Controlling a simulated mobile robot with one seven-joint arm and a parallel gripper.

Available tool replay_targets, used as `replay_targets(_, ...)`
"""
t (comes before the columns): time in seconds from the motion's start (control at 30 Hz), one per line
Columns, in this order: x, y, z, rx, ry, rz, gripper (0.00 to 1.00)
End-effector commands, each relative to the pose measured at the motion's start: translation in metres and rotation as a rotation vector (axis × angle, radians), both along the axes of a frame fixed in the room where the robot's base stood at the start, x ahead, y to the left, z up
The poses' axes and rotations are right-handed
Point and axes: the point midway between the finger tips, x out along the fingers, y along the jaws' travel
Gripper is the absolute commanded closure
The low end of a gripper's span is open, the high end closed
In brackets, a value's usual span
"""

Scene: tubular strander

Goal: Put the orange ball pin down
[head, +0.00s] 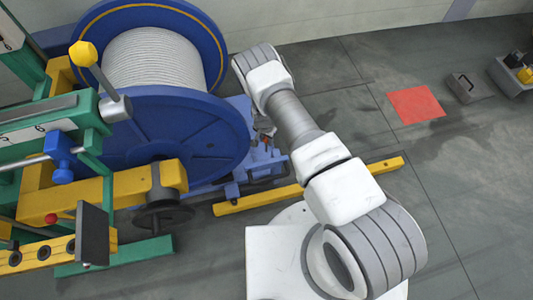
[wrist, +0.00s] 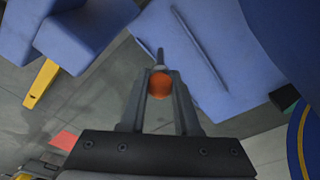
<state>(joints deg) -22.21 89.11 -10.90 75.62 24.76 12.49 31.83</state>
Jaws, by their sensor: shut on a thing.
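In the wrist view, my gripper (wrist: 160,90) is shut on the orange ball pin (wrist: 160,84). The round orange ball sits between the two dark fingers, and a thin dark shaft points away from it beyond the fingertips. The pin is over or in front of a blue machine part (wrist: 190,50); I cannot tell whether its tip touches it. In the head view, my arm reaches toward the blue base beside the large reel, and the pin cannot be made out clearly there.
A large blue reel (head: 178,135) wound with pale cable stands at left, near a yellow-green frame (head: 110,190). A yellow bar (head: 310,187) lies on the floor. A red square (head: 416,104), a small grey box (head: 463,87) and a bin (head: 507,78) are at right, with open floor around.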

Motion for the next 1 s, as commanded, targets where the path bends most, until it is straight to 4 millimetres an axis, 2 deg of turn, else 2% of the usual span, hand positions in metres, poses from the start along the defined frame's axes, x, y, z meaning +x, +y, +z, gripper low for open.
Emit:
replay_targets(0.03, -0.001, -0.001, -0.019, 0.0, 0.001, 0.0, 1.0)
replay_targets(0.1, -0.001, 0.0, -0.034, -0.001, 0.001, 0.0, 1.0)
replay_targets(0.2, 0.0, 0.0, -0.047, -0.001, 0.001, 0.0, 1.0)
replay_targets(0.43, 0.0, 0.0, -0.062, 0.0, 0.0, -0.001, 1.0)
replay_targets(0.63, 0.0, -0.001, -0.093, -0.001, -0.001, 0.0, 1.0)
replay_targets(1.0, 0.0, 0.0, -0.096, 0.0, 0.0, 0.0, 1.0)
